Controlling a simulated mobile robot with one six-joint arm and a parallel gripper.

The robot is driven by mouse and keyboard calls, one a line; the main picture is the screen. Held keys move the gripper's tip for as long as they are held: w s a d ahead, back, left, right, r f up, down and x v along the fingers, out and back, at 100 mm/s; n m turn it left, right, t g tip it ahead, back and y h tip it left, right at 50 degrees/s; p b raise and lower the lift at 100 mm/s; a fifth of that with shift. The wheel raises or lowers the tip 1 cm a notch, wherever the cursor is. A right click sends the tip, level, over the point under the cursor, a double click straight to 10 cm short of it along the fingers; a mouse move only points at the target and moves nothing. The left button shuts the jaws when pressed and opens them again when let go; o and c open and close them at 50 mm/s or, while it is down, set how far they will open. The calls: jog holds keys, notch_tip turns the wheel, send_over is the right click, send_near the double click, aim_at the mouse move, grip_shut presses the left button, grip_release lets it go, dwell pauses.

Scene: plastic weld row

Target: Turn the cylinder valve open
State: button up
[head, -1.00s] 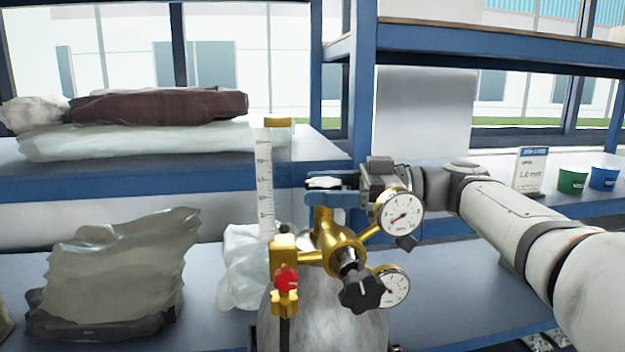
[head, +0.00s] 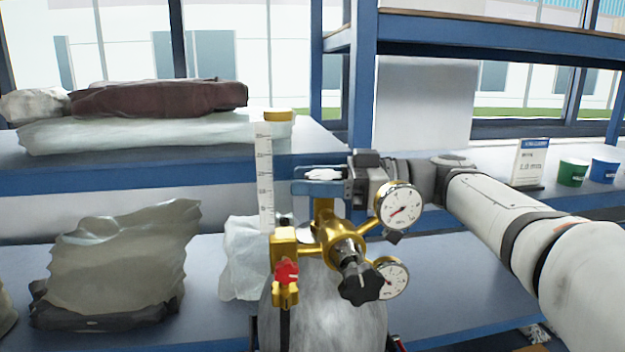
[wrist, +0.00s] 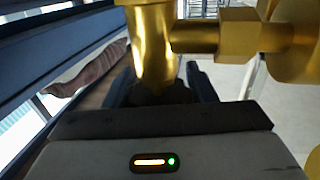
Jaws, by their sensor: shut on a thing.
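A grey gas cylinder (head: 325,312) stands in front, with a brass valve and regulator body (head: 330,237) on top. My gripper (head: 316,181) reaches in from the right above the brass stem. Its blue fingers are shut around the valve's top, where a small pale and dark part shows between them; the grip itself is mostly hidden. In the wrist view the brass stem (wrist: 153,45) rises just in front of my fingers, with a dark part between them. A black star knob (head: 361,283) and a red knob (head: 286,272) sit lower on the regulator.
Two dial gauges (head: 399,205) sit close below my wrist. A white scaled tube (head: 264,180) stands just left of my fingers. Blue shelving (head: 362,80) is behind. Bags (head: 120,262) lie left; a sign (head: 529,163) and small cups (head: 573,172) stand right.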

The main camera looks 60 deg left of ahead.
jog(key=shift+f+n+g+h+b, duration=0.15)
jog(key=shift+n+g+h+b, duration=0.2)
jog(key=shift+h+b, duration=0.2)
jog(key=shift+d+n+g+h, duration=0.1)
jog(key=shift+n+g+h, duration=0.15)
jog(key=shift+n+h, duration=0.25)
jog(key=shift+r, duration=0.2)
jog(key=o, duration=1)
jog(key=shift+c, duration=0.2)
jog(key=b+v, duration=0.1)
jog(key=v, duration=0.6)
jog(key=shift+w+d+b, duration=0.15)
jog(key=shift+w+b, duration=0.2)
jog(key=shift+b, duration=0.05)
